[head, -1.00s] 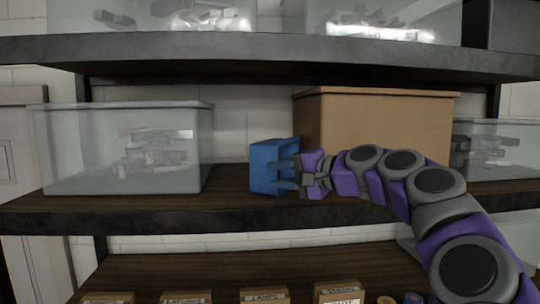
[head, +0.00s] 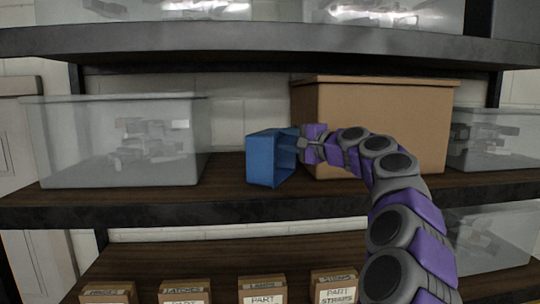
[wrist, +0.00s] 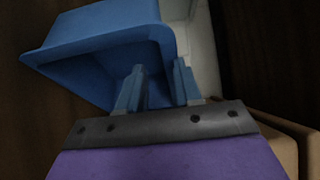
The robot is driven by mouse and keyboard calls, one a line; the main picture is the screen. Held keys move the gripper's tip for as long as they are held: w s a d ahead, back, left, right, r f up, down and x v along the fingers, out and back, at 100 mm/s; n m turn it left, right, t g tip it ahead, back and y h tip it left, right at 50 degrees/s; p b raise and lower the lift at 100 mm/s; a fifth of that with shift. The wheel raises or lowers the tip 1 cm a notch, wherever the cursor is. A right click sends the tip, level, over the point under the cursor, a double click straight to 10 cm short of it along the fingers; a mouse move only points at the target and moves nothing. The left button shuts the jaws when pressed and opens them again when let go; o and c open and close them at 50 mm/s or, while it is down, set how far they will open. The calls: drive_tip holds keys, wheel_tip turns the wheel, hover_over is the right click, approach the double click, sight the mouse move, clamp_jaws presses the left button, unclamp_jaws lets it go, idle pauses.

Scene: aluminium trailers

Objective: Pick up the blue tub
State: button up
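The blue tub (head: 262,160) stands on the middle shelf, left of the cardboard box, with its open side turned towards the right. My gripper (head: 292,141) is at the tub's upper right edge, coming in from the right. In the wrist view the tub (wrist: 100,30) fills the upper left, with its hollow inside facing me. The two fingers of my gripper (wrist: 158,84) stand apart. The left finger lies in front of the tub's dark inside, the right one beside its right rim. I cannot tell whether they touch the wall.
A large cardboard box (head: 375,125) stands close behind and right of my gripper. A clear bin (head: 75,150) stands to the left, with a gap before the tub. The upper shelf (head: 270,45) runs overhead. Several small labelled boxes (head: 262,292) line the lower shelf.

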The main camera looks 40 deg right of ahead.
sight(272, 133)
drive_tip(key=w+a, duration=0.2)
drive_tip(key=w, duration=0.1)
drive_tip(key=shift+w+a+r, duration=0.1)
drive_tip(key=shift+a+r, duration=0.15)
drive_tip(key=shift+r, duration=0.1)
drive_tip(key=w, duration=0.1)
drive_tip(key=w+d, duration=0.1)
drive_tip(key=shift+w+f+p, duration=0.15)
drive_tip(key=shift+w+p, duration=0.2)
drive_tip(key=shift+d, duration=0.5)
drive_tip(key=shift+a, duration=1)
drive_tip(key=c, duration=0.6)
drive_tip(key=shift+s+d, duration=0.1)
drive_tip(key=shift+d, duration=0.55)
clamp_jaws()
drive_tip(key=shift+a+f, duration=0.15)
drive_tip(key=shift+f, duration=0.05)
